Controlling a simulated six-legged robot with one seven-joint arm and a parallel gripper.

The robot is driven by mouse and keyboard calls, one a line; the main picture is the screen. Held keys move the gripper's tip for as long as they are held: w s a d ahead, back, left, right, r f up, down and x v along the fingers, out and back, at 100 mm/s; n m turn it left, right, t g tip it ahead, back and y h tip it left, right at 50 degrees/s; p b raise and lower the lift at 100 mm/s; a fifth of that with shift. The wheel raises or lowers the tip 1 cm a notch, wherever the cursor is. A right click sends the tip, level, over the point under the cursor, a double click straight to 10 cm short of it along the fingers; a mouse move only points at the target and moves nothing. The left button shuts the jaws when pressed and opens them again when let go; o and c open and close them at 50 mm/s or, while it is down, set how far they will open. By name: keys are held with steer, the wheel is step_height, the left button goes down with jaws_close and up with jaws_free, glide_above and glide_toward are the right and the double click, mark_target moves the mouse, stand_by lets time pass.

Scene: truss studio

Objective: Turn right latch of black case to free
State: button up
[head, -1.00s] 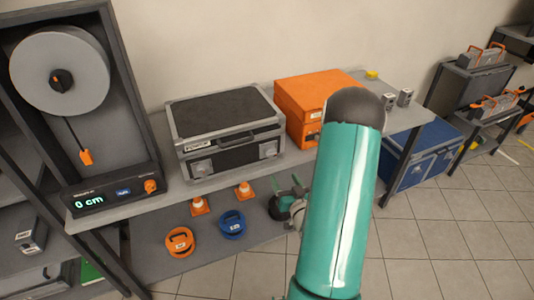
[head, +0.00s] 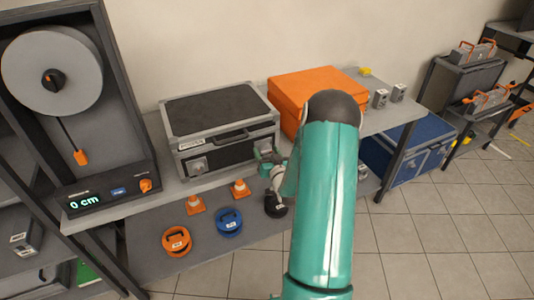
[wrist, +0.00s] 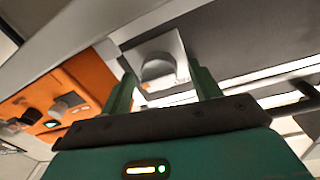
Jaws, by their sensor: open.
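The black case (head: 222,106) with grey edges sits closed on the upper shelf, its front facing me. Its right latch is mostly hidden behind my gripper (head: 268,160) in the head view. In the wrist view the right latch (wrist: 158,66) shows as a grey rounded knob on a light square plate. My gripper's green fingers (wrist: 163,84) are open, one on either side of the knob, with nothing between them gripped. Whether they touch it I cannot tell. The left latch (head: 198,166) is clear in the head view.
An orange box (head: 312,92) stands close to the right of the case; its knobbed front shows in the wrist view (wrist: 70,98). A dial cabinet (head: 70,110) is at left. Small cones (head: 239,188) and ring-shaped handles (head: 229,222) sit on the lower shelf.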

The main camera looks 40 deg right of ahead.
steer(key=c, duration=0.9)
steer(key=shift+c, duration=0.2)
